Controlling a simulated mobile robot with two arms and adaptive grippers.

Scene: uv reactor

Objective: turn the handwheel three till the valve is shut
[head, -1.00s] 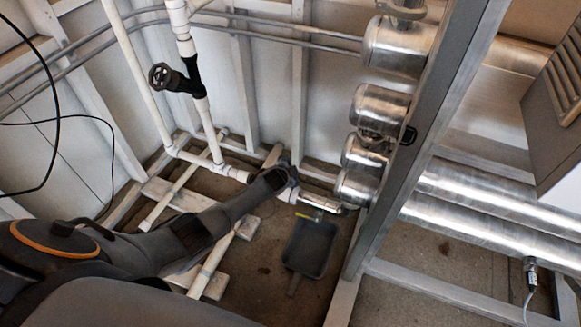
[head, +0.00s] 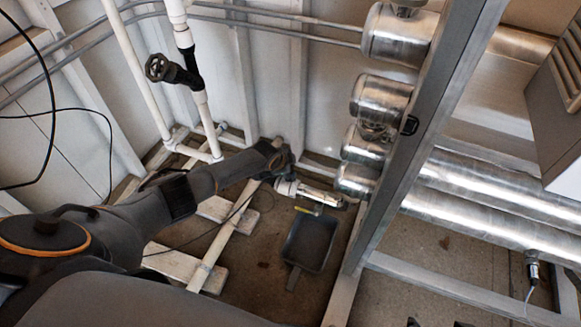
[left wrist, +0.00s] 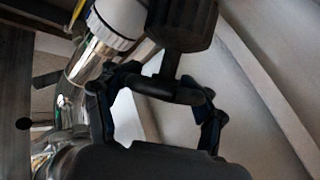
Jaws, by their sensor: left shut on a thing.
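In the left wrist view a black handwheel (left wrist: 178,92) sits on a short stem below a dark ribbed valve body (left wrist: 182,24). My left gripper (left wrist: 155,112) has its two fingers on either side of this wheel and is shut on it. In the head view my left gripper (head: 282,160) is low by the wall, beside a white and metal pipe fitting (head: 310,190). The wheel it holds is hidden there by my arm. Another black handwheel (head: 157,67) stands free on the upright white pipe at upper left. No number shows on either wheel.
Shiny metal cylinders (head: 382,98) and a grey metal post (head: 400,150) stand right of my left gripper. A dark dustpan-like tray (head: 309,243) lies on the floor. White pipes run along the wall. A black cable (head: 55,110) hangs at left.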

